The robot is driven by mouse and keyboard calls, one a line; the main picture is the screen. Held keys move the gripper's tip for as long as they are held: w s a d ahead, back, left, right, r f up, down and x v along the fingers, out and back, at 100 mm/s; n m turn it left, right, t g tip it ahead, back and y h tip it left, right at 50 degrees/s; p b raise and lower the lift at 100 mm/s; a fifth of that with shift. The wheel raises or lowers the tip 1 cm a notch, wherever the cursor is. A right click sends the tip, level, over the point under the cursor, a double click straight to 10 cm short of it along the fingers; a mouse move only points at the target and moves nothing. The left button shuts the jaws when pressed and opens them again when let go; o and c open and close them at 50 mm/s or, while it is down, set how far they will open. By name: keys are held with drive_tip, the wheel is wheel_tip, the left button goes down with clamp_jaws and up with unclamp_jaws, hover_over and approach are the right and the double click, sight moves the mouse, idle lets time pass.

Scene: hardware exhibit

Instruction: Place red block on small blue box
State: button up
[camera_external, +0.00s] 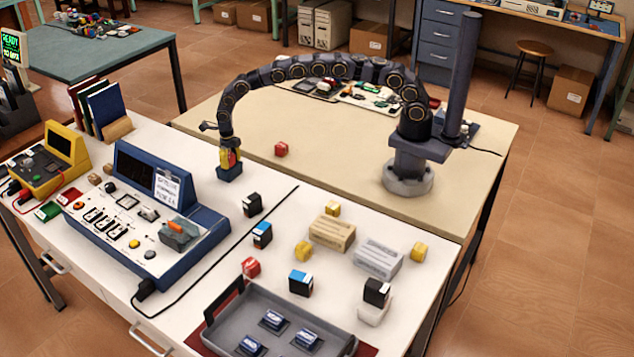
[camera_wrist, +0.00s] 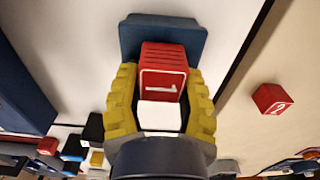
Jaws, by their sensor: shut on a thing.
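My gripper (camera_external: 229,159) points down at the far edge of the white table. Its yellow fingers are shut on a red block (camera_wrist: 163,68), with the fingers on both sides of it in the wrist view. The block carries a white mark. The small blue box (camera_external: 230,174) is directly below the fingertips; in the wrist view the dark blue box (camera_wrist: 135,38) shows just beyond the block. I cannot tell whether the block touches the box. A second red block (camera_external: 281,149) lies on the beige table, also in the wrist view (camera_wrist: 271,99).
A blue console (camera_external: 205,225) stands left of my gripper. A black-and-white block (camera_external: 252,204), a blue-and-black block (camera_external: 262,235) and another red block (camera_external: 251,267) lie nearer the camera. A grey tray (camera_external: 225,322) is in front. A black cable crosses the white table.

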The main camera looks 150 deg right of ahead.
drive_tip(key=o, duration=1)
